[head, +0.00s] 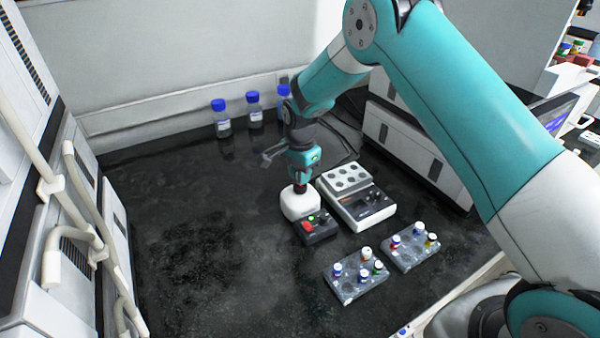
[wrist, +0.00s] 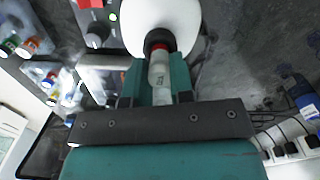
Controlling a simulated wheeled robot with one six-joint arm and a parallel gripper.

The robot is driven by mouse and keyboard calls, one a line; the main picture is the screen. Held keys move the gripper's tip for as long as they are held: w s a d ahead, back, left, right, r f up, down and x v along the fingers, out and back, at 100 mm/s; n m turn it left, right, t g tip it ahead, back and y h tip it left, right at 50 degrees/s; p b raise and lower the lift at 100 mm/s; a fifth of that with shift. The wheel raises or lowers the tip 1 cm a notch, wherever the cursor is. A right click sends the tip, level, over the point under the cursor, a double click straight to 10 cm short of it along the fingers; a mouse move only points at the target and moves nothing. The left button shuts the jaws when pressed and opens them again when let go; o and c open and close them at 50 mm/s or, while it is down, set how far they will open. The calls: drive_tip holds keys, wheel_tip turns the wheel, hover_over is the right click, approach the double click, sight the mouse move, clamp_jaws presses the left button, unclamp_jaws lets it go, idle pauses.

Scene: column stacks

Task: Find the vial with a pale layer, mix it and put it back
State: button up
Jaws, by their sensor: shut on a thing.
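My gripper (head: 301,172) points down over the mixer. In the wrist view its teal fingers (wrist: 158,82) are shut on a pale, clear-walled vial (wrist: 160,72) with a red band near its far end. That end meets the dark cup on the white rounded top of the mixer (head: 298,204); I cannot tell how firmly it presses. The mixer's dark control box (head: 318,226) has a red part and a lit green light. The vial's layers cannot be made out. A front rack (head: 347,290) and a second rack (head: 408,262) hold several capped vials.
A white device with a plate of round wells (head: 350,181) stands right of the mixer. Blue-capped bottles (head: 254,112) stand along the back wall. A white instrument (head: 405,140) stands at the back right. The left of the dark bench (head: 190,230) is clear.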

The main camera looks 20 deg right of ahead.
drive_tip(key=shift+f, duration=0.15)
drive_tip(key=shift+f, duration=0.3)
drive_tip(key=shift+f+b, duration=0.35)
drive_tip(key=shift+b, duration=0.1)
idle(0.9)
drive_tip(key=shift+r, duration=0.1)
idle(1.7)
drive_tip(key=shift+r+p, duration=2)
drive_tip(key=shift+r, duration=0.95)
